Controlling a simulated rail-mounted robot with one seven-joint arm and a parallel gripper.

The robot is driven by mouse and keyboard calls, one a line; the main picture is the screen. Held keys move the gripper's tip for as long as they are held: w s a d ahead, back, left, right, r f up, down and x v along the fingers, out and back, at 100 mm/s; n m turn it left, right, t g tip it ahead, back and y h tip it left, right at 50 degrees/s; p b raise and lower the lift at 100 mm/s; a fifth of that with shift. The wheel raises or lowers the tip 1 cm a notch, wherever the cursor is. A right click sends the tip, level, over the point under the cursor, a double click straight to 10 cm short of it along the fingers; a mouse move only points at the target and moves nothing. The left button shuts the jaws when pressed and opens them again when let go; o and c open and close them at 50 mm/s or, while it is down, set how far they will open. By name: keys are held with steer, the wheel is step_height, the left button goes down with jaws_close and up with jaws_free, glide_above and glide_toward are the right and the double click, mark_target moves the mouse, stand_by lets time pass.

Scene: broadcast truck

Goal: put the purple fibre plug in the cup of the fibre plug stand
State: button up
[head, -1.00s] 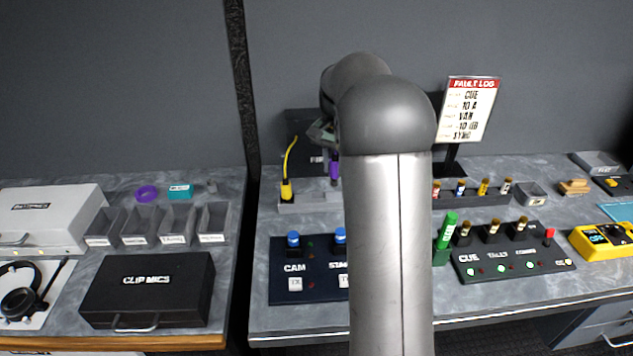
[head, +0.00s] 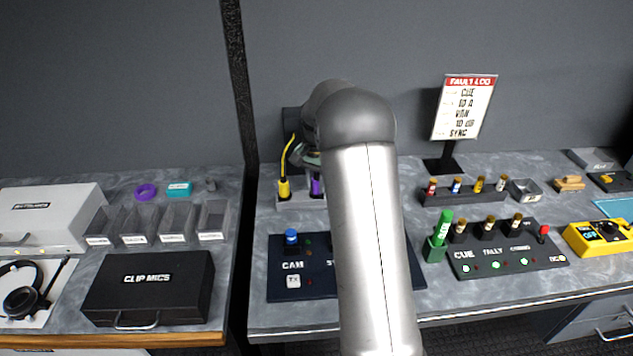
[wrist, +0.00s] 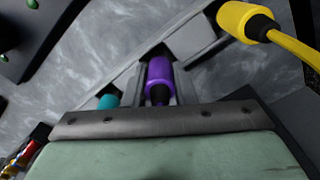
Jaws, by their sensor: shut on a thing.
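The purple fibre plug (head: 316,187) is upright between my gripper's fingers. It shows in the wrist view (wrist: 159,76) with a grey finger on each side. My gripper (head: 312,160) is shut on it and partly hidden behind my arm in the head view. The grey fibre plug stand (head: 290,203) is at the back of the desk, its right part hidden by my arm. The purple plug's lower end is at the stand, just right of the yellow plug (head: 284,189). I cannot tell whether it is inside a cup or just above.
The yellow plug, with its cable, also shows in the wrist view (wrist: 244,20). A teal plug (wrist: 108,101) is left of the purple one there. The dark CAM panel (head: 291,268) lies in front of the stand. A black box (head: 292,121) stands behind.

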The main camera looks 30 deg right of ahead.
steer(key=shift+f, duration=0.15)
steer(key=o, duration=1)
